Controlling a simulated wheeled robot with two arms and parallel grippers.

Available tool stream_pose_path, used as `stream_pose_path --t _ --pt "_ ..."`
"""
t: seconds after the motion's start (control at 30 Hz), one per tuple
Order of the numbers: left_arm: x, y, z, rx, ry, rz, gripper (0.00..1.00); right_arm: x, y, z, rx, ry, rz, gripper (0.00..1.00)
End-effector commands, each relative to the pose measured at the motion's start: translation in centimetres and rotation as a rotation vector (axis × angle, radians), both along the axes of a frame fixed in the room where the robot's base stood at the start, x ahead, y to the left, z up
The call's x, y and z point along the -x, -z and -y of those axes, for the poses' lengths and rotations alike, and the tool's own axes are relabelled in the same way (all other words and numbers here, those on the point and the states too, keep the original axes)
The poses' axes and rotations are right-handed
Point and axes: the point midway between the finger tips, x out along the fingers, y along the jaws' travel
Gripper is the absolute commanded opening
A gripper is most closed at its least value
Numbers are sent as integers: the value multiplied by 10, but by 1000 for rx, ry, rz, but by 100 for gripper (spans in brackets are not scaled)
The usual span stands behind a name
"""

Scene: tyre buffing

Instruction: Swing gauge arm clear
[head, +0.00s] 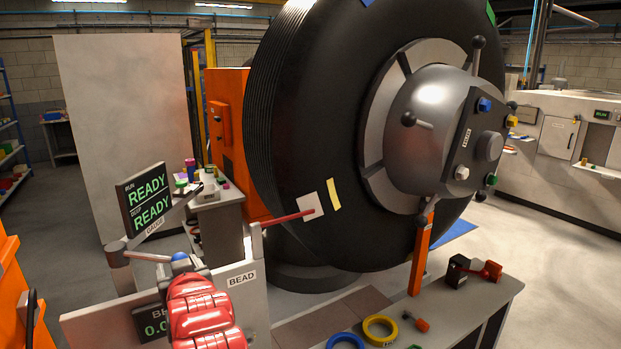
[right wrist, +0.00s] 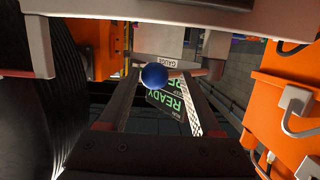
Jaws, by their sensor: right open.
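The gauge arm (head: 163,219) is a grey bar labelled GAUGE, slanting up right from a round pivot at the left of the head view. A short grey lever (head: 148,257) runs from the pivot to a blue ball knob (head: 180,257). My red right arm reaches in from below, and its gripper (head: 186,270) is close to the knob. In the right wrist view the dark fingers are open, with the blue knob (right wrist: 154,76) showing between them. I cannot tell how deep it sits. The gauge bar (right wrist: 185,63) shows behind it. My left gripper is out of view.
A large tyre (head: 300,130) on a grey hub stands close right of the gauge. A red rod (head: 287,217) points at a white patch on it. A READY display (head: 146,199) stands above the gauge arm. A bench (head: 455,325) with rings is at front right.

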Motion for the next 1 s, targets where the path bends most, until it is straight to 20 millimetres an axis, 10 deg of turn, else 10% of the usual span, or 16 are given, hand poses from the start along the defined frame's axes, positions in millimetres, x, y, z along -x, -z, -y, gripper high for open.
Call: stream_pose_path --t 1.0 --pt "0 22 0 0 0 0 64 66 -19 40 0 0 1 65"
